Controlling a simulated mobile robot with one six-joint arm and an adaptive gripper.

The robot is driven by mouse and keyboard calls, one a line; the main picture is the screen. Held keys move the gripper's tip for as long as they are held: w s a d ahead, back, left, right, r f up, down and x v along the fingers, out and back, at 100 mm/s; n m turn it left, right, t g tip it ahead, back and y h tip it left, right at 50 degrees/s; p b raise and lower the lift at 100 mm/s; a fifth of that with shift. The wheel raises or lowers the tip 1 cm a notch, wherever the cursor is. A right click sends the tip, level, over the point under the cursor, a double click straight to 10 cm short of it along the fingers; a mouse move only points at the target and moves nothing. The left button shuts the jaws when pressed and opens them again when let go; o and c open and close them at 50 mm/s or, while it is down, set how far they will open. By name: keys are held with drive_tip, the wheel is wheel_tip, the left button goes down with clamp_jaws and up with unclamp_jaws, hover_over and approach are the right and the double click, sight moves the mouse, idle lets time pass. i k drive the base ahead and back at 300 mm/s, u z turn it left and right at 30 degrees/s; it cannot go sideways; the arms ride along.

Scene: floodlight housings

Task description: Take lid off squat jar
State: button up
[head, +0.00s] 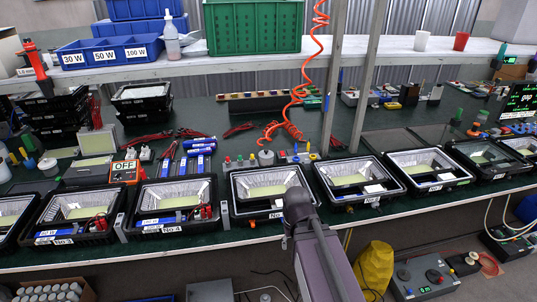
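A short pale round container (48,167) stands at the left end of the green bench and looks like a squat jar. At this size I cannot tell its lid from its body. Another small round grey pot (266,157) stands at the middle of the bench, behind the housings. I cannot tell for sure which is the jar the task names. My gripper (297,203) is at the front edge of the bench, before the middle housing, apart from both containers. Its fingers are not clearly seen, and no held object shows.
A row of black floodlight housings (268,216) lines the bench front. An orange multimeter (125,172) stands at left. A coiled orange air hose (303,92) hangs near upright posts. The shelf (250,63) above holds blue bins, a green crate (256,27) and a bottle (172,45).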

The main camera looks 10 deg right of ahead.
sight(266, 154)
drive_tip(key=z, duration=0.25)
drive_tip(key=i, duration=0.95)
drive_tip(key=u, duration=0.3)
